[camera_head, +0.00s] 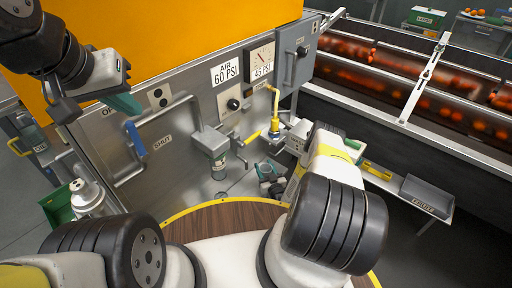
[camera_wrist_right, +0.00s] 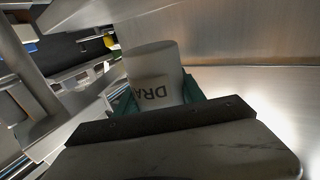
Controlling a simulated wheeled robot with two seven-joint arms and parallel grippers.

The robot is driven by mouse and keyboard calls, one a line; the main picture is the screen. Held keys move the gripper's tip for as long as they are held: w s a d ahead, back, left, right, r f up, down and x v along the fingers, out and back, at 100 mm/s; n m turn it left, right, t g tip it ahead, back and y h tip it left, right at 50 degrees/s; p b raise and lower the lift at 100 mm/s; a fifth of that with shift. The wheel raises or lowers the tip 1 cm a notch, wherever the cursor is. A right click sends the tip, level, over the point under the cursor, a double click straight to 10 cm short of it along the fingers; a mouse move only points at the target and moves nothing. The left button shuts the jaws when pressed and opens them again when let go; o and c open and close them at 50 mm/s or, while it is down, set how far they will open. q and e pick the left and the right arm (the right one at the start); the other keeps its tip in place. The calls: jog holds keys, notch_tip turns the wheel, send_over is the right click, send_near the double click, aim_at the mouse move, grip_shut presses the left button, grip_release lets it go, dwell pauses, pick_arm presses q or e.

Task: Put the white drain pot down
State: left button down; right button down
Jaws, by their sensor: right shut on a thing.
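The white drain pot (camera_wrist_right: 152,68) is in the right wrist view, with part of its dark lettering showing. My right gripper (camera_wrist_right: 158,94) is shut on it, green fingers at both sides. In the head view my right gripper (camera_head: 271,184) is small and partly hidden by my own arm, low in front of the steel machine panel. Whether the pot's base touches a surface cannot be told. My left gripper (camera_head: 95,105) is at the upper left of the head view, fingers apart and empty, in front of the panel.
A labelled grey tray (camera_head: 427,193) is at the right. A round wooden top (camera_head: 225,218) lies in front.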

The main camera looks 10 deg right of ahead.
aim_at(265, 166)
jog(key=w, duration=0.3)
jog(key=shift+w+d+f, duration=0.15)
jog(key=shift+w+f, duration=0.2)
jog(key=shift+f, duration=0.7)
jog(key=shift+w+f, duration=0.15)
jog(key=shift+f, duration=0.75)
jog(key=c, duration=0.7)
grip_release()
jog(key=shift+f, duration=0.15)
jog(key=shift+s, duration=0.1)
jog(key=s+d, duration=0.1)
jog(key=s, duration=1)
jog(key=shift+s+d, duration=0.35)
